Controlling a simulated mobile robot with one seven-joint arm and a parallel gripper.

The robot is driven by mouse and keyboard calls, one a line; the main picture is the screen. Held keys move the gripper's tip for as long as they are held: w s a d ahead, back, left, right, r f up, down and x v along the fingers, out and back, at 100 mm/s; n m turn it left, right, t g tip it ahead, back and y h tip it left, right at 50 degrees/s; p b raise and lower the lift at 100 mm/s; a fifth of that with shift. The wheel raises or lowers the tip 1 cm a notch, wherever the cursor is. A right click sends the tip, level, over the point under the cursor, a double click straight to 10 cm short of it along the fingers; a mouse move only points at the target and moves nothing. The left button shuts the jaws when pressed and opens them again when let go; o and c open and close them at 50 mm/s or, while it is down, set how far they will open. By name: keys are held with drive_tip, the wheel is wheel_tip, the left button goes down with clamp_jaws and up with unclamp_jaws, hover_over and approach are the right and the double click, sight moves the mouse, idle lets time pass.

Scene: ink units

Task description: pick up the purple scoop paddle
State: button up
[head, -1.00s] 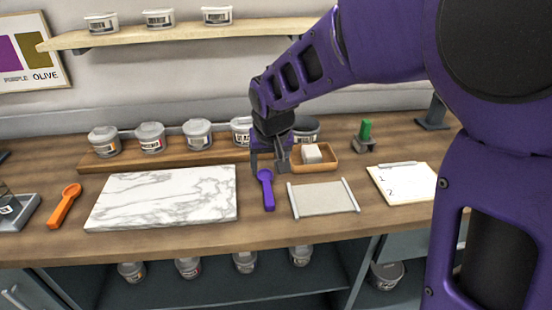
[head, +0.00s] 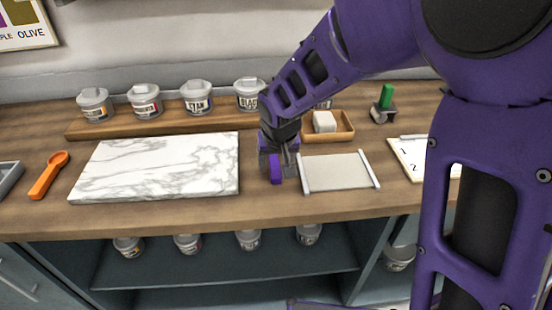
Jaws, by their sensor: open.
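The purple scoop paddle (head: 276,176) lies on the wooden counter between the white marble slab and the grey tray with pale side rails. My gripper (head: 278,173) is right over it, pointing down, and hides much of it. Only part of the purple handle shows between the fingers. The jaws are open, with a finger on either side of the paddle. I cannot tell whether the fingers touch it.
The marble slab (head: 155,168) is close on the left and the grey tray (head: 338,172) close on the right. An orange scoop (head: 49,175) lies at far left. Behind are a wooden box (head: 340,127) with a white block and a rack (head: 180,122) of labelled tubs. The counter's front strip is clear.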

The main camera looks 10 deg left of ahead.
drive_tip(key=shift+x, duration=0.85)
drive_tip(key=shift+r, duration=0.15)
clamp_jaws()
